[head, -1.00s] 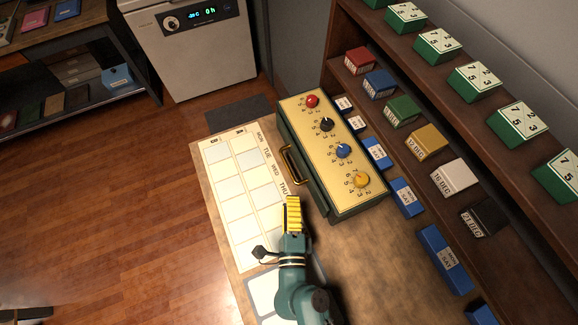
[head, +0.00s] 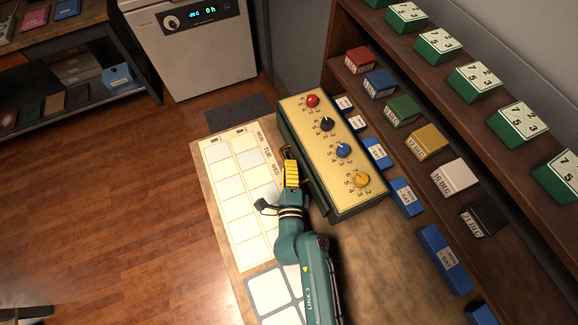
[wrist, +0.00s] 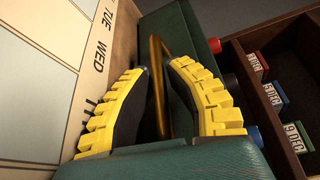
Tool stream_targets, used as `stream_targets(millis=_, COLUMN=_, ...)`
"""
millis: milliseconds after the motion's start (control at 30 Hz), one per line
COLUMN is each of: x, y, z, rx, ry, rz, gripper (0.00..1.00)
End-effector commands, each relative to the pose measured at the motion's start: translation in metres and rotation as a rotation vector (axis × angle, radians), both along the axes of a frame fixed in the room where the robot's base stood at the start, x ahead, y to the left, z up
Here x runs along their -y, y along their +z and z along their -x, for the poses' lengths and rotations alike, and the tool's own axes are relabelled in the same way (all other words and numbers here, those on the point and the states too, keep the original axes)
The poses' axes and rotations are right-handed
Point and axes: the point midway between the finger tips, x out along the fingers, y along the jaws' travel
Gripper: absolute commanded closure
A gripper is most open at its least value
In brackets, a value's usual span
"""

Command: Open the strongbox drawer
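The strongbox (head: 330,210) is a dark green case with a cream top and red, black, blue and yellow dials, standing on the desk. Its front faces left and looks flush, with no open gap seen. The brass drawer handle (head: 287,152) is mostly hidden by my gripper (head: 291,172) in the head view. In the wrist view the handle (wrist: 158,85) stands between the two yellow-ridged fingers of my gripper (wrist: 160,68). The fingers are apart, with space beside the handle; I see no clear grip on it.
A calendar sheet (head: 240,205) lies on the desk left of the strongbox. Shelves with coloured date blocks (head: 428,142) stand close on the right. Small blue boxes (head: 440,258) line the desk's right side. A white appliance (head: 200,60) stands beyond the desk.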

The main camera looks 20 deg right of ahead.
Motion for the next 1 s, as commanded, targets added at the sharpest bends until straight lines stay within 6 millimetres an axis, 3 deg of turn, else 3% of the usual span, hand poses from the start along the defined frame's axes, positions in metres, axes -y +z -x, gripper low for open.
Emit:
stream_targets(millis=67, x=0.0, y=0.0, z=0.0, rx=0.0, ry=0.0, rz=0.0, gripper=1.0)
stream_targets(millis=500, x=-0.003, y=-0.002, z=0.0, rx=-0.002, ry=0.001, rz=0.0, gripper=1.0)
stream_targets(millis=567, x=-0.011, y=-0.005, z=-0.001, rx=-0.003, ry=0.006, rz=0.0, gripper=1.0)
stream_targets(millis=800, x=-0.067, y=-0.006, z=-0.002, rx=-0.006, ry=0.012, rz=0.001, gripper=1.0)
stream_targets(millis=1000, x=-0.089, y=-0.003, z=-0.002, rx=-0.005, ry=0.004, rz=0.0, gripper=1.0)
